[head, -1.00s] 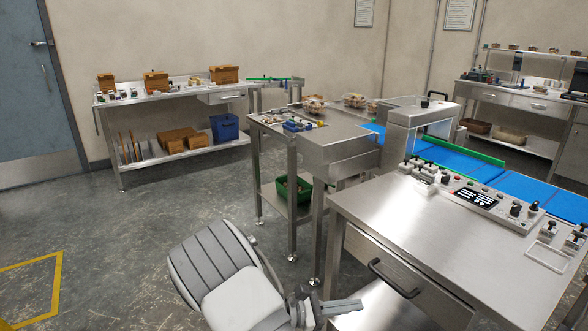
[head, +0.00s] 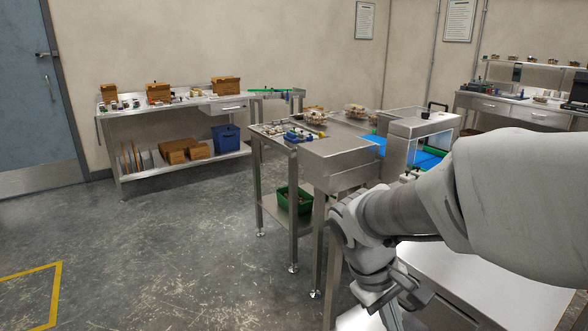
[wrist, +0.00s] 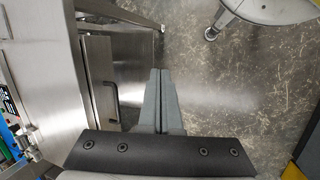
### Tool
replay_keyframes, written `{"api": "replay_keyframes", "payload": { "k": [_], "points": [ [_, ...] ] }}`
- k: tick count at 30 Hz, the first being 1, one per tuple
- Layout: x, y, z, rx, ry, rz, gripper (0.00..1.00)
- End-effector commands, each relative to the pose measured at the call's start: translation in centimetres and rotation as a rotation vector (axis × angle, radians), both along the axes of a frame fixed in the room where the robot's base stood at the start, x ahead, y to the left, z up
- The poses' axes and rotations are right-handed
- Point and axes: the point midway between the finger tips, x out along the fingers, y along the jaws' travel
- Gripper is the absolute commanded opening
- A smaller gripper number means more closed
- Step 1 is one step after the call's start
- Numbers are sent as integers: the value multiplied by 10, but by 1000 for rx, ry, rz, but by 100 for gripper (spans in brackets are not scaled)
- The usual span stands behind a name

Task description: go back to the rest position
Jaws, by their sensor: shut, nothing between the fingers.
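My gripper (wrist: 159,72) is shut and empty in the wrist view, its two grey fingers together. It hangs over the grey floor (wrist: 205,85), beside a steel cabinet with a black handle (wrist: 110,95). In the head view my arm reaches in from the right, bent down at the wrist. The gripper end is low in that picture, in front of the steel counter (head: 500,290), and partly cut off by the bottom edge.
A steel table with clamshell trays (head: 358,111) stands behind my wrist, with a green bin (head: 294,199) below. The back bench (head: 170,106) holds cardboard boxes, with a blue bin (head: 226,137) underneath. The floor at left is clear.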

Motion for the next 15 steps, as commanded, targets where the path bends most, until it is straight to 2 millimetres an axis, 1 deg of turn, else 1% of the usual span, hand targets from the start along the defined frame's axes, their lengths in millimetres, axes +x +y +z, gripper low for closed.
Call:
{"api": "replay_keyframes", "payload": {
  "k": [1, 6, 15],
  "points": [
    [-8, 0, 10, 44, -46, -35, 0],
    [-30, 5, 34, 177, -184, -137, 0],
    [-65, 17, 69, 369, -432, -289, 0]
  ]
}}
